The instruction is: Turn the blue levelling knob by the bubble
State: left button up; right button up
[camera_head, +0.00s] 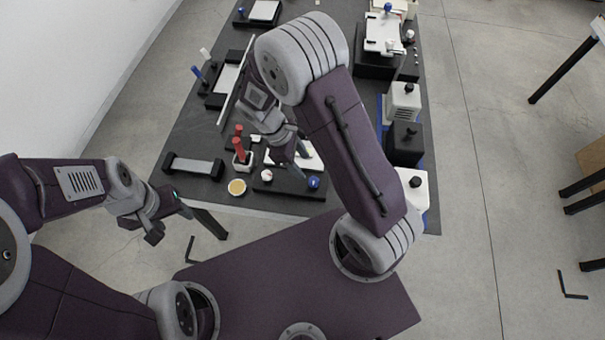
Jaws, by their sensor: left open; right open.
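A blue knob (314,182) sits at the right front of a low black base (285,185) near the table's front edge. A white round knob (266,175) is on the left of the same base. A white plate (311,160) on it is partly hidden by my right gripper. I cannot make out a bubble. My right gripper (297,157) is open and points down just behind the blue knob, apart from it in the picture. My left gripper (170,222) is open and empty, in front of the table's left front corner. Other blue knobs show at the back right (387,7) and back left (241,11).
Red-handled tools (239,145) stand in a holder left of the base. A yellow-topped round dish (237,187) and a black-ended bar (193,166) lie further left. Black and white boxes (405,144) line the table's right side. My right arm hides the middle of the table (340,205).

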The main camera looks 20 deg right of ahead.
aim_at(314, 180)
jog(key=x, duration=0.9)
jog(key=shift+s+a, duration=0.1)
grip_shut()
